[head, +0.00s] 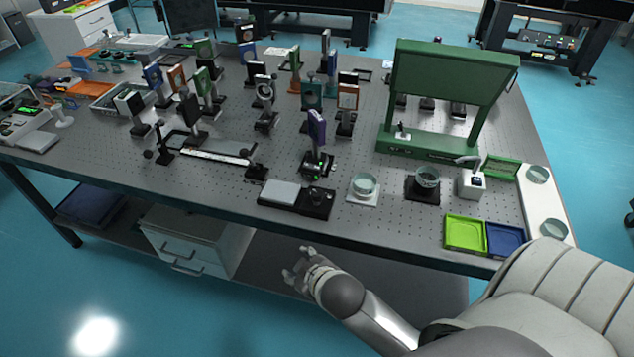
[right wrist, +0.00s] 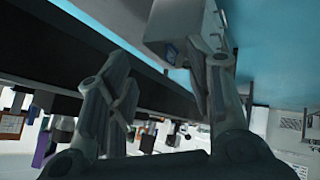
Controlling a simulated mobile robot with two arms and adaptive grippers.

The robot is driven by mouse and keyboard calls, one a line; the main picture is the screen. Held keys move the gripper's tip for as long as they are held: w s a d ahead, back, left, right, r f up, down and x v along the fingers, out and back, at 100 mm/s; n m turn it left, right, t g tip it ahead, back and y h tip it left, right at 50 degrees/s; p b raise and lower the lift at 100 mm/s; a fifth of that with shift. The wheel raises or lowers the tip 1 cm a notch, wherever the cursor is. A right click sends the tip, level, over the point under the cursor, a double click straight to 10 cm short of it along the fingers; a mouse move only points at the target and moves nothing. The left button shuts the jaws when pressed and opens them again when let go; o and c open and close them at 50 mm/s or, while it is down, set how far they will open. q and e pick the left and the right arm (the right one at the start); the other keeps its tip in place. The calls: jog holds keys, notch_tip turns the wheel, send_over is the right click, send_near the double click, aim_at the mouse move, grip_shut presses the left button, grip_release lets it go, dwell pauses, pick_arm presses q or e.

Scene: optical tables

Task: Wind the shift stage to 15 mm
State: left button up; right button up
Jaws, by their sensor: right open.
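A long low rail stage with a pale strip along it (head: 215,155) lies on the optical table, left of centre in the head view. Dark end pieces stand at both its ends. A small dark stage (head: 317,167) carrying a purple upright plate (head: 317,128) stands to its right. I cannot tell for certain which is the shift stage, and no scale reading is legible. My right gripper (head: 296,268) is open and empty, in front of the table's front edge and apart from both. Its spread fingers also show in the right wrist view (right wrist: 165,75). My left gripper is out of view.
Several mounted optics crowd the table's back left. A green frame (head: 447,150) stands at the right. A drawer unit (head: 195,238) stands under the table.

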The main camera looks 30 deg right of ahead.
jog(key=w+a+r+n+t+y, duration=0.2)
jog(key=w+a+r+n+t, duration=0.25)
jog(key=r, duration=0.75)
jog(key=w+a+r+n+t+y, duration=0.15)
jog(key=w+r+n+t, duration=0.3)
jog(key=w+r, duration=0.55)
jog(key=s+a+r+n+g+y, duration=0.35)
jog(key=a+r+n+y, duration=0.35)
jog(key=n, duration=0.5)
jog(key=s+a+r+n+g+y, duration=0.2)
jog(key=a+r+n+g+y, duration=0.25)
jog(key=a+n+y, duration=0.4)
jog(key=n+g+h, duration=1)
jog(key=n+h, duration=0.5)
jog(key=h, duration=0.3)
send_over(317, 192)
notch_tip(317, 192, down, 13)
notch_tip(317, 192, down, 11)
jog(key=p, duration=0.3)
jog(key=shift+r, duration=0.2)
